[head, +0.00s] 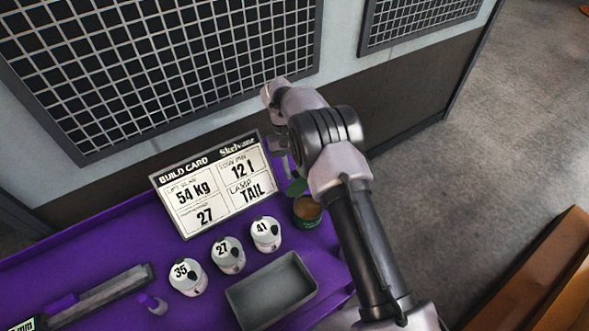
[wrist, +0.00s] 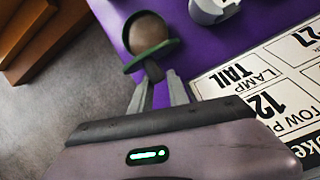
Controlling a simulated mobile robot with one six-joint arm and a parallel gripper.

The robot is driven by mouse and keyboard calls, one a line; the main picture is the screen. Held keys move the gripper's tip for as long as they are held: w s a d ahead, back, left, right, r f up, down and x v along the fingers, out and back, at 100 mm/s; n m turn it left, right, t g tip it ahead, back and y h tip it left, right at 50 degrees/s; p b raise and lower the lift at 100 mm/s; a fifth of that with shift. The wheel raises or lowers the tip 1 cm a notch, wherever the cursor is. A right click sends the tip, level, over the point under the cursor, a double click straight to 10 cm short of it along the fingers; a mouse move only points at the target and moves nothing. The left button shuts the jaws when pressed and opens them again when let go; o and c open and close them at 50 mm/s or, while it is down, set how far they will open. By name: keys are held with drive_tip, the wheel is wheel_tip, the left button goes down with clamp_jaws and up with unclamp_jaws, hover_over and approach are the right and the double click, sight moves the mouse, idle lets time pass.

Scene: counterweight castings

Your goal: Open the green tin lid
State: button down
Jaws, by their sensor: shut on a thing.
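The green tin (head: 307,208) stands on the purple table near its right side, and its brown inside shows from above. It also shows in the wrist view (wrist: 148,33). Its green lid (head: 297,187) is tilted up at the tin's far side; in the wrist view the lid (wrist: 155,56) is seen nearly edge-on between the tin and my fingers. My gripper (wrist: 158,80) is shut on the lid's dark tab (wrist: 153,70). In the head view my arm hides most of the gripper.
A build card (head: 214,186) stands left of the tin. White weights marked 35 (head: 187,278), 27 (head: 228,256) and 41 (head: 266,234) stand in front of it. A grey tray (head: 272,291) lies near the front. A mesh-panelled wall (head: 160,60) rises behind the table.

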drive_tip(key=shift+s+a+f, duration=0.2)
drive_tip(key=c, duration=1.6)
unclamp_jaws()
drive_tip(key=shift+c, duration=0.2)
drive_tip(key=o, duration=0.3)
drive_tip(key=shift+a, duration=0.15)
drive_tip(key=shift+o, duration=0.2)
drive_tip(key=p+v, duration=0.2)
drive_tip(key=v, duration=1)
drive_tip(key=shift+w, duration=0.15)
drive_tip(key=shift+r, duration=0.1)
